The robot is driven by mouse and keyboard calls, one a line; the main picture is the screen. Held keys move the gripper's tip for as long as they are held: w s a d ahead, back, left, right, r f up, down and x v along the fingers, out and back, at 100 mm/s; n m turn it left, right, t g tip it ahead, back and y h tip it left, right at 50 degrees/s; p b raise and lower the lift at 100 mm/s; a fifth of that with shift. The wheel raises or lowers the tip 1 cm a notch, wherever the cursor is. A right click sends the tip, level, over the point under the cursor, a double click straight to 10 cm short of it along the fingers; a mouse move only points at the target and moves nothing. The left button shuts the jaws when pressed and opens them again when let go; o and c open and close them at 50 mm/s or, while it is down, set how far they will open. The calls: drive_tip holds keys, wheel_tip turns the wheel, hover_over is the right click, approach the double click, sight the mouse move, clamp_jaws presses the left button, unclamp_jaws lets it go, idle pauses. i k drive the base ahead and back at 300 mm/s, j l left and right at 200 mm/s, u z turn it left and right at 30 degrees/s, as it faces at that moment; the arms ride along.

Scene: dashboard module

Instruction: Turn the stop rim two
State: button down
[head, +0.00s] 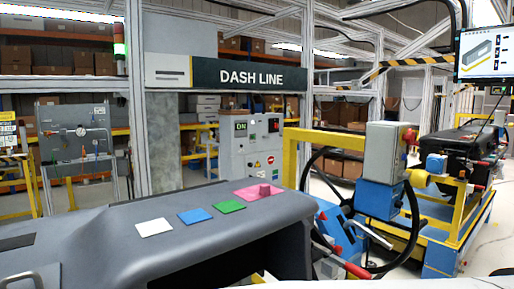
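I cannot tell for sure which part is stop rim two. A red knob (410,137) sticks out from the right side of a grey box (384,150) on the blue and yellow stand. A pink round knob (264,190) stands up from a pink plate (250,194) on the dark grey dashboard (110,230). A grey control cabinet (237,158) behind carries a red switch (273,125) and a screen reading "DN". My gripper is not in view.
White (154,227), blue (195,215) and green (229,206) squares lie on the dashboard. A yellow rail (320,138) and dark hoses stand right of centre. A second dark dashboard (460,155) sits on a cart at right. Pale floor shows at far right.

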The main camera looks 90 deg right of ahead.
sight(409, 135)
drive_tip(key=k+l+z, duration=0.15)
drive_tip(key=k+z, duration=0.25)
drive_tip(key=k, duration=0.25)
drive_tip(key=z, duration=2.75)
drive_tip(key=k+j+z, duration=0.45)
drive_tip(key=j, duration=0.1)
